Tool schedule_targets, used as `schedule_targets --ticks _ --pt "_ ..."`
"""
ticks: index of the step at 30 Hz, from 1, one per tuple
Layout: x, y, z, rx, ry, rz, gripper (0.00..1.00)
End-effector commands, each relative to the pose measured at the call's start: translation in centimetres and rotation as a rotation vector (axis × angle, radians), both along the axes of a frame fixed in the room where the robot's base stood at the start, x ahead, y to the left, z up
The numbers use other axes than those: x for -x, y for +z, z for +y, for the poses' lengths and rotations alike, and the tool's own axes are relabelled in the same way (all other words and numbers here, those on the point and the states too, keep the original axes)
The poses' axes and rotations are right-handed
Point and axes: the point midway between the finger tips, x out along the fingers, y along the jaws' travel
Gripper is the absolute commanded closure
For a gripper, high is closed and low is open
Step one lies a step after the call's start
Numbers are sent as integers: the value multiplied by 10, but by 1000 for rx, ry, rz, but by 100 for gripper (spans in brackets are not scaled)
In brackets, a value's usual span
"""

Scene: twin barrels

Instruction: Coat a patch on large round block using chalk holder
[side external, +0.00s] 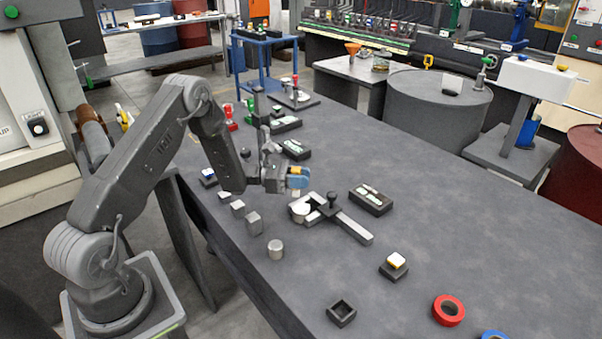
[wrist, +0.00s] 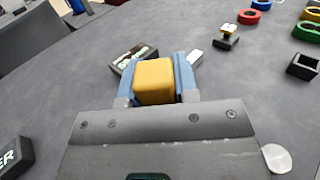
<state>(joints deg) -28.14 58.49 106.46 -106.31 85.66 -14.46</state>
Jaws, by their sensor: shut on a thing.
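My gripper (side external: 298,178), with blue fingertips, is shut on a yellow block (wrist: 154,82), which I take to be the chalk holder. A second round metal block (side external: 276,249) stands apart, nearer the camera. I cannot tell for sure which is the large one. In the wrist view, my gripper body hides most of the clamp.
A black case (side external: 371,201) lies right of the clamp. Small metal blocks (side external: 253,222) line the left table edge. The table's right side is clear.

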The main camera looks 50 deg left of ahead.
Motion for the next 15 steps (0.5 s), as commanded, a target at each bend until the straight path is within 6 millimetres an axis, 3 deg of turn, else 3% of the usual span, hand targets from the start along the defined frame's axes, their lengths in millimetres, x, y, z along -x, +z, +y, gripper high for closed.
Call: schedule_targets --ticks 15 --pt "0 -48 0 1 0 0 95"
